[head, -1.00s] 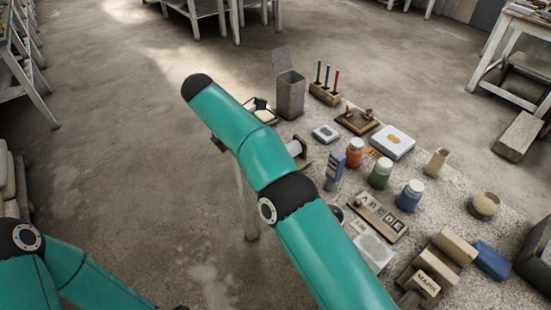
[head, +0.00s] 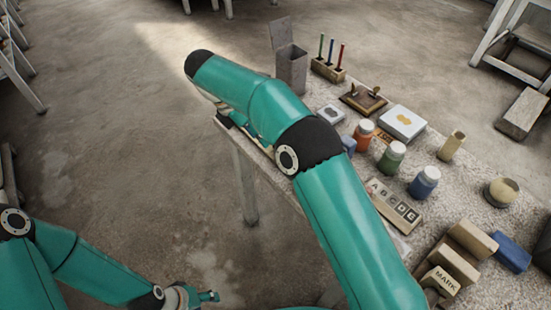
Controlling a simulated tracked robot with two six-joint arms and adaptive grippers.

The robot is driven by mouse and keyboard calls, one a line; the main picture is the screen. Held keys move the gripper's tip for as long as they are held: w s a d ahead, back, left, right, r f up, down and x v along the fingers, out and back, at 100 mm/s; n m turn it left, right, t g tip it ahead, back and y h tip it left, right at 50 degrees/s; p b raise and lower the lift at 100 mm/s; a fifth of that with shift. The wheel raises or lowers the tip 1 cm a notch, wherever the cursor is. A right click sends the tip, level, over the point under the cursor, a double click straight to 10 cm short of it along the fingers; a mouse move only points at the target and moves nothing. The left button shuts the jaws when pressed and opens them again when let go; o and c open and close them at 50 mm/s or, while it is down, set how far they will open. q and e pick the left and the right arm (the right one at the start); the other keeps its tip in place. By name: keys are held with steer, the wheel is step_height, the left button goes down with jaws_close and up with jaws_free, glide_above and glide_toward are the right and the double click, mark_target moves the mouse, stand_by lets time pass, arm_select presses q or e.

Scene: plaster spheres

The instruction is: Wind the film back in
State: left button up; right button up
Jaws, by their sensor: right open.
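My right arm reaches over the near left edge of the table. Its gripper (head: 248,128) shows only partly under the forearm, close above the table's left corner; it is open, and I see nothing between its fingers. No film can be made out now. The pale spool on a brown stand that stood left of the jars is hidden behind my right arm. My left arm is low at the left, off the table, and its wrist end (head: 195,296) shows at the bottom edge; its jaws cannot be made out.
The speckled table (head: 455,205) holds a grey bin (head: 291,70), a rack of coloured sticks (head: 328,69), a white box (head: 401,122), orange (head: 364,136), green (head: 391,158) and blue (head: 424,183) jars, a letter board (head: 394,204) and a MARK block (head: 440,281).

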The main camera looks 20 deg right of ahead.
steer(key=x, duration=1)
steer(key=shift+s, duration=0.15)
jaws_close()
steer(key=f+t+y+b, duration=0.1)
steer(key=t+b, duration=0.2)
steer(key=b, duration=0.4)
steer(key=shift+f+m, duration=0.2)
steer(key=shift+m, duration=0.1)
steer(key=shift+r+t+y+b, duration=0.1)
steer(key=shift+t+y+b, duration=0.2)
steer(key=shift+b, duration=0.25)
steer(key=shift+r, duration=0.15)
